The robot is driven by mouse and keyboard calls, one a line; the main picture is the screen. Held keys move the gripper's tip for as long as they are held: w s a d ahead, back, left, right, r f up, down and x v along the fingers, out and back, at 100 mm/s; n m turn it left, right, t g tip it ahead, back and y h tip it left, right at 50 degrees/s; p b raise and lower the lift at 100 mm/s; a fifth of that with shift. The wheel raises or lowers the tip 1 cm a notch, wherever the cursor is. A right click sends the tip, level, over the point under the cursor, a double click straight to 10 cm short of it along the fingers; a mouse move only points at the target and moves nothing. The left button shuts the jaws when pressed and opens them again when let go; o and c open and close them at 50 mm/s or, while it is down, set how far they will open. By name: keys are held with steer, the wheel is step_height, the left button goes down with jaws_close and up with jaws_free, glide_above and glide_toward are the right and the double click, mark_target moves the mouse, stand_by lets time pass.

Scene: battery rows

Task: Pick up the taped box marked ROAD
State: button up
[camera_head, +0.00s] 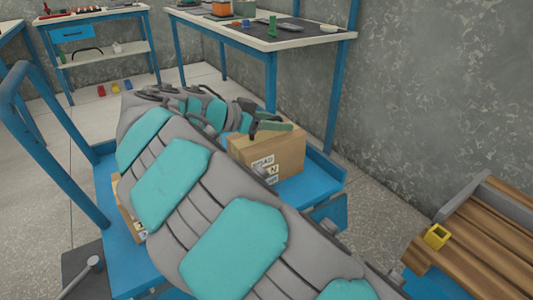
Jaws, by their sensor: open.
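A brown cardboard box (283,152) with white labels sits on a blue trolley deck (318,180). Its top label seems to read ROAD, but the print is small and partly covered by my arm. My gripper (262,130) is open at the top of this box, with its dark fingers over the near top edge. I cannot tell whether they touch the cardboard. A second labelled cardboard box (125,213) shows only in part at the left of the trolley, behind my arm.
A blue trolley handle (50,152) rises at the left. A wooden-slatted surface (490,240) with a yellow block (436,237) stands at the right. A workbench (262,42) and a shelf table (100,50) stand behind. Small coloured blocks (115,88) lie on the floor.

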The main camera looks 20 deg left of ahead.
jaws_close()
steer(key=shift+r, duration=0.1)
stand_by(1.2)
